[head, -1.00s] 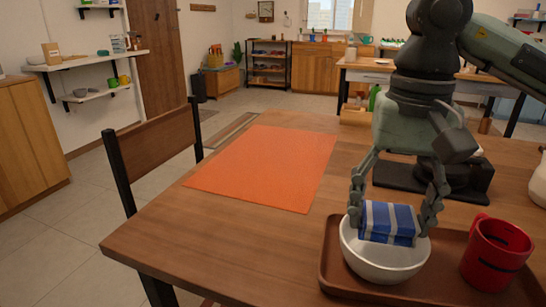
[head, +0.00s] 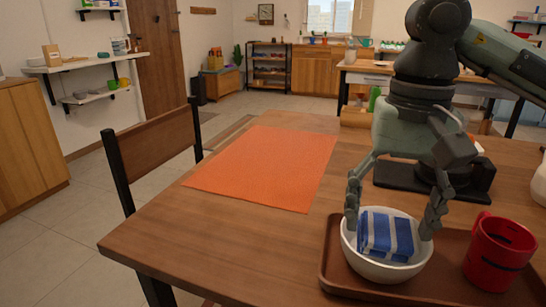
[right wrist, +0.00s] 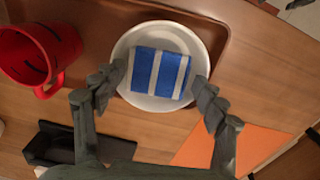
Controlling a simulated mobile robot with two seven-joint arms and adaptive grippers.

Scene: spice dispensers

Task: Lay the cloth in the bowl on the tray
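A folded blue and white striped cloth (head: 388,235) lies inside the white bowl (head: 386,271). The bowl stands on the left part of the brown tray (head: 455,247). In the right wrist view the cloth (right wrist: 160,73) lies in the middle of the bowl (right wrist: 128,46), with white rim showing all around it. My right gripper (head: 393,225) is open above the bowl, its fingers spread to either side of the cloth and apart from it. It also shows open in the right wrist view (right wrist: 158,92). My left gripper is in neither view.
A red mug (head: 497,258) stands on the tray, right of the bowl. An orange placemat (head: 270,165) lies flat on the wooden table (head: 235,250). A dark stand (head: 397,175) is behind the tray. A chair (head: 155,150) is at the table's left edge.

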